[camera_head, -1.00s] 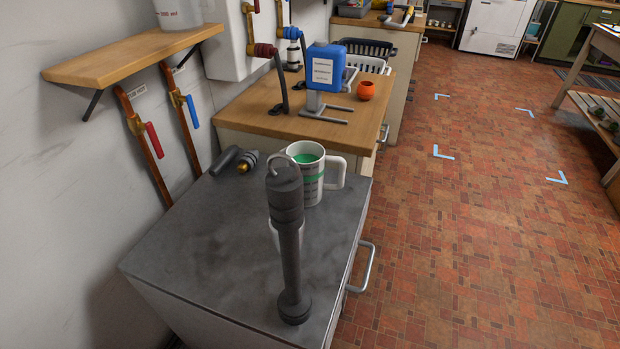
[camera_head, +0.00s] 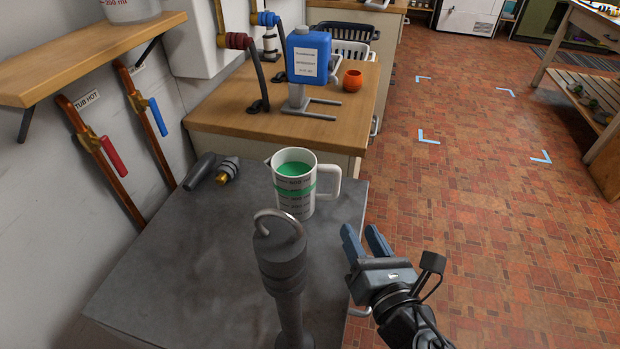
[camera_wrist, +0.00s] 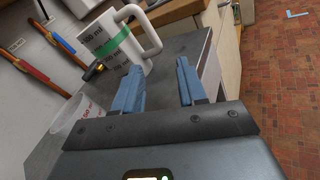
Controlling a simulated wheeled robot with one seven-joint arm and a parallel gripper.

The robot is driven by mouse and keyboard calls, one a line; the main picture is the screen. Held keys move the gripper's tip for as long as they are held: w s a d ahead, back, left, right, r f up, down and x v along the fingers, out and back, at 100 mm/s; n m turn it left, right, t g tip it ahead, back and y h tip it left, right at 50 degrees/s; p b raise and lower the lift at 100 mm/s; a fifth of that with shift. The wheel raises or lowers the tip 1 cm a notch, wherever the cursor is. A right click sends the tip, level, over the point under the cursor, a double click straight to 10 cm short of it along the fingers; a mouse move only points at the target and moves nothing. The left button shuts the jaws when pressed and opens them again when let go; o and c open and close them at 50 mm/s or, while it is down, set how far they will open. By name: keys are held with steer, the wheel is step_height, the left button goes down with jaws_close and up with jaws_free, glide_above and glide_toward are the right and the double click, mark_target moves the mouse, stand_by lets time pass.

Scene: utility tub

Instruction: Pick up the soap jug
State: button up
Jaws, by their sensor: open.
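The soap jug appears to be the white measuring jug (camera_head: 296,200) with a green band, green contents and a handle on its right. It stands upright on the grey counter, and it shows at the upper left in the wrist view (camera_wrist: 113,45). My gripper (camera_head: 362,236) is open and empty, to the right of the jug and nearer the camera, by the counter's right edge. Its two blue fingers (camera_wrist: 158,72) are apart in the wrist view, with the jug's handle beyond them and nothing between them. The jug and gripper are apart.
A dark post with a hooked top (camera_head: 280,262) stands in front of the jug. A translucent cup (camera_wrist: 75,122) is at the wrist view's left. Dark fittings (camera_head: 228,170) lie left of the jug.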

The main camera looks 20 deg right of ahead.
mark_target(337, 182)
steer(key=w+n, duration=0.1)
steer(key=w+r+h, duration=0.1)
steer(key=w, duration=0.1)
steer(key=w+r+n, duration=0.1)
steer(key=w, duration=0.1)
steer(key=shift+a+r+n+t, duration=0.2)
steer(key=shift+a+n+t, duration=0.1)
steer(key=shift+t, duration=0.1)
steer(key=shift+w+r+h, duration=0.1)
steer(key=shift+w+h, duration=0.2)
steer(key=shift+h, duration=0.1)
steer(key=shift+p+x, duration=0.65)
steer(key=shift+x, duration=2.9)
steer(key=shift+c, duration=0.4)
jaws_close()
